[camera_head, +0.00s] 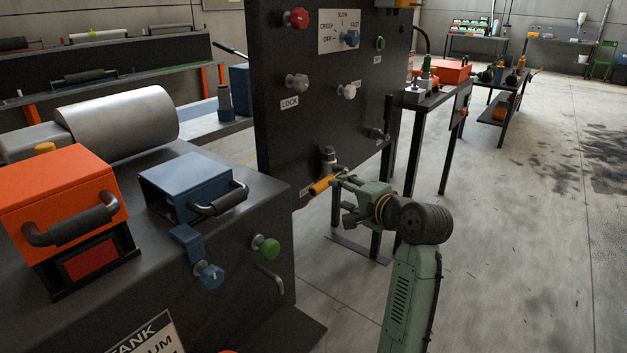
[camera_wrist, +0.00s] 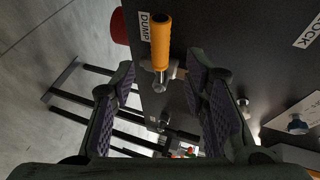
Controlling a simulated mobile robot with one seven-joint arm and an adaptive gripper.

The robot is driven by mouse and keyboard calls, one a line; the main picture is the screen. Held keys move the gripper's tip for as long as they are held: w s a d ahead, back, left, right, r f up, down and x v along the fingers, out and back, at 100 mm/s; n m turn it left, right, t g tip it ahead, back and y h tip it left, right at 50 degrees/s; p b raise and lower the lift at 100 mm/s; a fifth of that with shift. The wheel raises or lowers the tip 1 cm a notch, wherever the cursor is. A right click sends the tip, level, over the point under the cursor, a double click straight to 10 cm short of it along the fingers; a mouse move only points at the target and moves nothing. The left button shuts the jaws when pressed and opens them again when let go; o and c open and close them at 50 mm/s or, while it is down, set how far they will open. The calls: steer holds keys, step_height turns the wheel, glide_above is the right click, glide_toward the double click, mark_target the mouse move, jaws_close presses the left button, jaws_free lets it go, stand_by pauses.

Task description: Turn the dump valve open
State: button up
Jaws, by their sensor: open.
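The dump valve's orange handle (camera_head: 321,186) sticks out near the lower edge of the dark panel. In the wrist view the orange handle (camera_wrist: 161,40) runs up the picture from a metal valve body (camera_wrist: 159,74), beside a label reading DUMP (camera_wrist: 144,27). My gripper (camera_head: 343,194) is at the panel's lower part, close to the handle. In the wrist view my gripper (camera_wrist: 160,70) is open, with one padded finger on each side of the valve body. Nothing is held. I cannot tell whether a finger touches the valve.
The dark panel (camera_head: 315,115) also carries a red knob (camera_head: 296,18), a LOCK knob (camera_head: 297,83) and a selector dial (camera_head: 350,38). A dark bench (camera_head: 250,215) with orange and blue boxes stands at left. Floor (camera_head: 520,220) at right is clear.

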mark_target(326, 186)
steer(key=p+x, duration=0.1)
steer(key=x, duration=0.9)
steer(key=shift+w+f, duration=0.1)
steer(key=shift+w, duration=0.2)
steer(key=shift+c, duration=0.3)
jaws_close()
